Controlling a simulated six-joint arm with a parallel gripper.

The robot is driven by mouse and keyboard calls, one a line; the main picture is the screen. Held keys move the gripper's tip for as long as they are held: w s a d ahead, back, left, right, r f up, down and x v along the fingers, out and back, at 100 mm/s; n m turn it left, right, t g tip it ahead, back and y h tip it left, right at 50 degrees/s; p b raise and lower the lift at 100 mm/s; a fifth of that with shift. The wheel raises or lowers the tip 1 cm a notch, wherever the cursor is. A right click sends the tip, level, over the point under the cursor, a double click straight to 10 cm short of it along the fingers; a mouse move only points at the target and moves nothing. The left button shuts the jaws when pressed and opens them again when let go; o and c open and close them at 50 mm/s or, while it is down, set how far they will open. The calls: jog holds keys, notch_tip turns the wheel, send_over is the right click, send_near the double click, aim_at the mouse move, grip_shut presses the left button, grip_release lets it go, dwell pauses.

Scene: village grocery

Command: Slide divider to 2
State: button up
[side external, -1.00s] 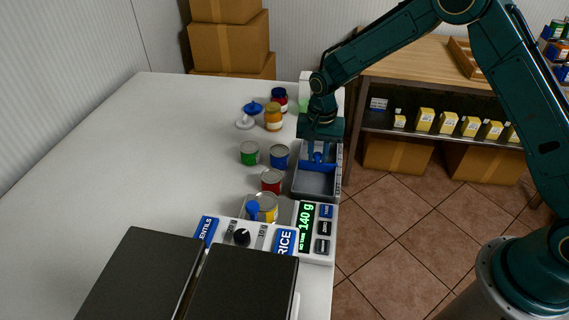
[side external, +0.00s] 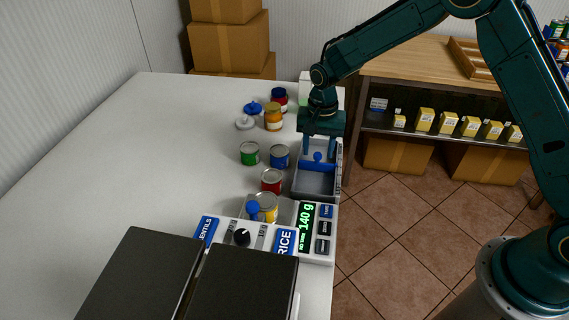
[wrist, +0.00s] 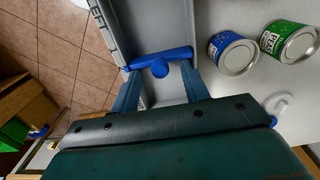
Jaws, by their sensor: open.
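The grey tray (side external: 316,184) stands at the table's right edge, with a blue divider (side external: 320,167) across it and a round blue knob (side external: 318,156) on the divider. In the wrist view the divider (wrist: 178,55) spans the tray, and its left end is by a pale rim strip (wrist: 104,27) with printed marks; I cannot surely read which mark it meets. My gripper (side external: 320,152) is open above the tray, pointing down. In the wrist view its fingers (wrist: 161,78) are wide apart, one on each side of the knob, with nothing held.
A blue can (side external: 280,157), a green can (side external: 250,153) and a red can (side external: 271,181) stand left of the tray. A scale (side external: 318,240) showing 140 g is in front. The table's left side is clear.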

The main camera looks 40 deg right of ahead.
aim_at(319, 154)
jog(key=shift+r, duration=2.5)
jog(key=shift+r, duration=0.15)
jog(key=shift+s+d+r, duration=0.1)
jog(key=shift+r, duration=0.15)
jog(key=s+d+r+n+t, duration=0.1)
jog(key=s+d+r+n, duration=0.1)
jog(key=s+r, duration=0.6)
jog(key=s+d+r+n+t, duration=0.2)
jog(key=s+r, duration=0.4)
jog(key=r, duration=0.3)
jog(key=s+d+r+n+t, duration=0.1)
jog(key=s+n, duration=0.1)
jog(key=s, duration=0.7)
jog(key=s+d+r+n+t, duration=0.1)
jog(key=s+n, duration=0.2)
jog(key=s, duration=0.6)
jog(key=shift+r+t, duration=0.2)
jog(key=shift+t, duration=0.1)
